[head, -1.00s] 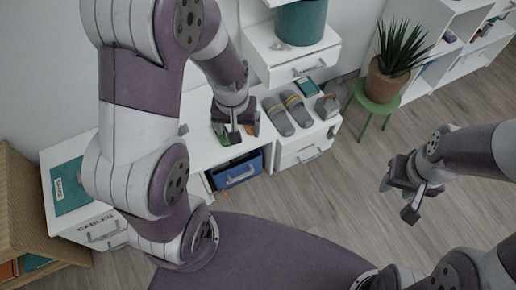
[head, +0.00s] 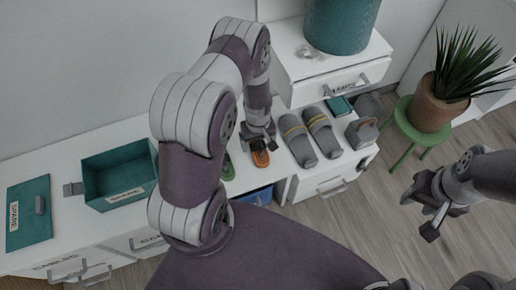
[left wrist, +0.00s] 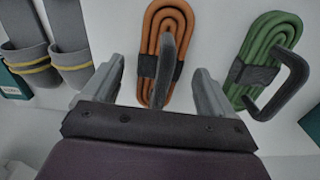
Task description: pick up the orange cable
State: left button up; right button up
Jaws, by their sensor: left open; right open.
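The orange cable (head: 260,159) lies coiled on the white desk top, partly hidden in the head view by my left gripper (head: 262,143). In the left wrist view the orange cable (left wrist: 153,22) has a black strap and a dark upright loop, and lies between and beyond the spread fingers of my left gripper (left wrist: 158,85). The left gripper is open and empty above it. A green cable (left wrist: 262,45) with a similar strap and loop lies to the right; it also shows in the head view (head: 229,168). My right gripper (head: 430,208) is open and empty over the floor at right.
Grey slippers (head: 310,133) with yellow bands lie right of the orange cable. A teal box (head: 125,180) and teal lid (head: 29,212) stand at left. A blue bin (head: 256,196) sits below the desk top. A potted plant (head: 438,105) stands on a green stool (head: 420,138).

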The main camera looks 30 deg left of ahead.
pick_arm(q)
notch_tip(320, 180, down, 2)
jog(key=shift+f, duration=0.1)
jog(key=c, duration=1.2)
jog(key=shift+r, duration=0.25)
